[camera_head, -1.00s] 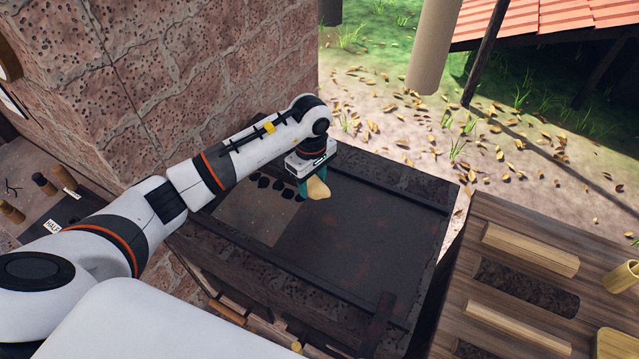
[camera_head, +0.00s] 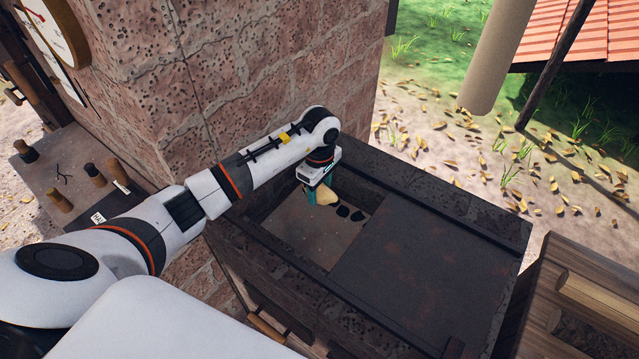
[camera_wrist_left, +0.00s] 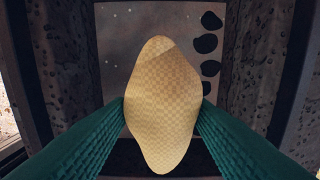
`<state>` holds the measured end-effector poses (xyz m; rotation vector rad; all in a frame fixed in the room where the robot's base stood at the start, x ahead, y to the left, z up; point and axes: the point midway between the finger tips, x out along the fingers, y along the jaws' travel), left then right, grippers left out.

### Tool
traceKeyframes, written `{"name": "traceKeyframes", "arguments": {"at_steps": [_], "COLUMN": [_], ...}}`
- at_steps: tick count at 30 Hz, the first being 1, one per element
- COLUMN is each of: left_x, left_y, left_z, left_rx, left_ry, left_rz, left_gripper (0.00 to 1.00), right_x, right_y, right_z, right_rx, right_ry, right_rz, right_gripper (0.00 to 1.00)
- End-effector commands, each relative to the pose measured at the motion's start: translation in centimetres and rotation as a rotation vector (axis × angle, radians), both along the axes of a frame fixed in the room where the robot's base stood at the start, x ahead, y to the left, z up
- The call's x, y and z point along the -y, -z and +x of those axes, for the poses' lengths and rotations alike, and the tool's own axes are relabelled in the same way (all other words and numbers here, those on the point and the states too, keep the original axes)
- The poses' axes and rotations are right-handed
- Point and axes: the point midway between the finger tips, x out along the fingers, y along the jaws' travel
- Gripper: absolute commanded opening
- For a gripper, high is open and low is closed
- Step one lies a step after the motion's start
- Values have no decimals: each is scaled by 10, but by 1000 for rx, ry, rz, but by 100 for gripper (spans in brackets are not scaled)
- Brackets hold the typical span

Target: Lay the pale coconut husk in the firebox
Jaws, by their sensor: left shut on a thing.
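My left gripper (camera_head: 316,192) is shut on the pale coconut husk (camera_head: 326,197), over the open part of the firebox (camera_head: 300,238). In the left wrist view the pale yellow husk (camera_wrist_left: 162,100) is held between the two green fingers, and the firebox floor (camera_wrist_left: 150,50) lies beyond it. I cannot tell whether the husk touches the floor. Several black lumps (camera_wrist_left: 207,43) lie along one side inside; they also show beside the husk in the head view (camera_head: 342,211). My right gripper is out of view.
A dark flat plate (camera_head: 430,260) covers the right part of the firebox. A brick wall (camera_head: 220,90) stands behind my left arm. A wooden table (camera_head: 565,260) with logs is at the right. A small ledge with several stubs (camera_head: 60,200) is at the left.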

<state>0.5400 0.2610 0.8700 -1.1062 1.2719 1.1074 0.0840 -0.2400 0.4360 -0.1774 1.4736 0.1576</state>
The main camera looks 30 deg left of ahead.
Motion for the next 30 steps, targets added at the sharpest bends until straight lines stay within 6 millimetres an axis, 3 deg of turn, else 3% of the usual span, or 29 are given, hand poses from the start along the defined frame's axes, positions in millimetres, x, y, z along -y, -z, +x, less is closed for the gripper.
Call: {"name": "traceKeyframes", "arguments": {"at_steps": [3,12,27,28,30], "left_x": [0,0,0,0,0], "left_y": [19,47,54,54,54], "left_z": [0,0,0,0,0], "left_rx": [0,0,1,1,1], "left_ry": [0,1,1,1,1], "left_rz": [-1,-1,0,0,0], "left_gripper": [24,24,24,50,61], "right_x": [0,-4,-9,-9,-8], "right_y": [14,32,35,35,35], "right_z": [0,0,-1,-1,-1], "right_rx": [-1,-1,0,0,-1], "right_ry": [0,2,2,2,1], "right_rz": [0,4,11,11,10], "right_gripper": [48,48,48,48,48]}}
